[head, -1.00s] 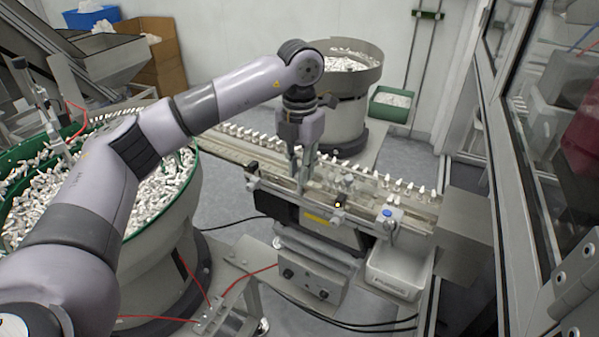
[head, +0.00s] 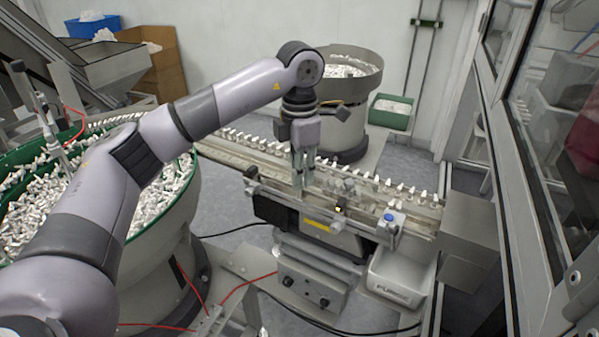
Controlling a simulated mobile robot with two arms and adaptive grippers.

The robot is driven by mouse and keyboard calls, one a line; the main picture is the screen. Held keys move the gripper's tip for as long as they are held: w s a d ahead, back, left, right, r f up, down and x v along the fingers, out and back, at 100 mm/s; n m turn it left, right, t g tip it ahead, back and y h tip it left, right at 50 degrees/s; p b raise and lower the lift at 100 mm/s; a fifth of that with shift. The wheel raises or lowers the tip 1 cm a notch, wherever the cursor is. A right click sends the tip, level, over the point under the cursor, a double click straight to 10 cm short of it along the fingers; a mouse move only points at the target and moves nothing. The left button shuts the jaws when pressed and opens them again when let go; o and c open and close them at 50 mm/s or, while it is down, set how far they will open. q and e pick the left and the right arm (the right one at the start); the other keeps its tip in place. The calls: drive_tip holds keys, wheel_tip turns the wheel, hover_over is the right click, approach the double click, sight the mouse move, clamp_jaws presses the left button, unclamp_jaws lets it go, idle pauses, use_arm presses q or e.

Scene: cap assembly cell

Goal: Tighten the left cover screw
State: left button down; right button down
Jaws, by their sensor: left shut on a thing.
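My left gripper (head: 301,176) points straight down over the conveyor's front guard rail. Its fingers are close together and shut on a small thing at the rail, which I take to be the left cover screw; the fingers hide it. The conveyor (head: 225,150) runs across the middle with a row of white caps along it. A black knob (head: 252,173) sits on the rail to the left of the gripper, and another dark fitting (head: 340,208) sits to its right. My right gripper is not in view.
A large green-rimmed bowl (head: 190,185) full of white parts stands at left. A smaller feeder bowl (head: 350,95) stands behind the conveyor. A glass-panelled frame borders the right.

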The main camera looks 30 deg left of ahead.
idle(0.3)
use_arm(q)
drive_tip(key=c, duration=1.5)
unclamp_jaws()
wheel_tip(320, 180, up, 12)
drive_tip(key=shift+r, duration=0.1)
